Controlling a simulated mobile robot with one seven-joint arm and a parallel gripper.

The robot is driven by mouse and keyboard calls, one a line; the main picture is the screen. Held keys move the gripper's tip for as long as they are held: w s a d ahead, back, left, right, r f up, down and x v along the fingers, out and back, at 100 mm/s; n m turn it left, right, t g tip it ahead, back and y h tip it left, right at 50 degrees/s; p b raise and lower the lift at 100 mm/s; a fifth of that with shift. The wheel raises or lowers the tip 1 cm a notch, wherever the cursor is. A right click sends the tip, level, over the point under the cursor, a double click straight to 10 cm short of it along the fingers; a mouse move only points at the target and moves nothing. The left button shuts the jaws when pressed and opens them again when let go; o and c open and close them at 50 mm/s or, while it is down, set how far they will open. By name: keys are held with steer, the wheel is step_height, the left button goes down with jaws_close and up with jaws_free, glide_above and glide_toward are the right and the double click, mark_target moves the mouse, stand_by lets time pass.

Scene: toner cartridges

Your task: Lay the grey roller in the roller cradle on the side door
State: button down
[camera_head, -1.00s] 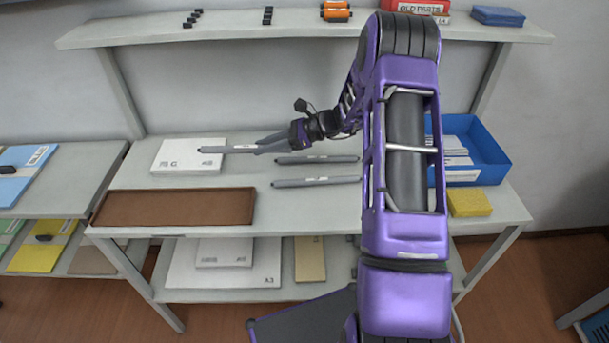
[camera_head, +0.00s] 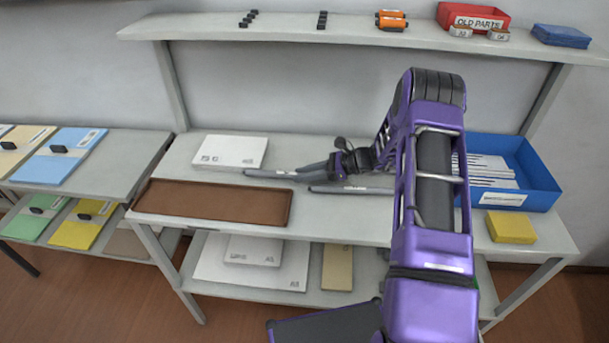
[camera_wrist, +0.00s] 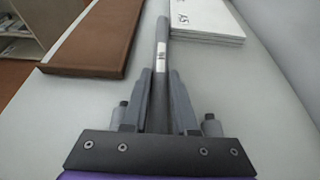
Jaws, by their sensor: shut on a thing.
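A slim grey roller (camera_head: 266,174) with a white label is held in my gripper (camera_head: 312,173), its dark far end pointing left in the head view. In the wrist view my gripper (camera_wrist: 160,80) is shut on the roller (camera_wrist: 161,40), which lies lengthwise between the two fingers and sticks out beyond their tips. A second grey roller (camera_head: 352,189) lies on the table just in front of my gripper. The side door and the roller cradle are not visible in these views.
A brown tray (camera_head: 210,213) lies at the table's front left and a white paper stack (camera_head: 262,155) behind it. A blue bin (camera_head: 545,195) and a yellow sponge (camera_head: 512,238) are at the right. A shelf (camera_head: 350,32) runs above.

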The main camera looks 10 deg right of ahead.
steer(key=shift+f, duration=0.15)
steer(key=shift+f, duration=0.15)
steer(key=c, duration=0.7)
jaws_free()
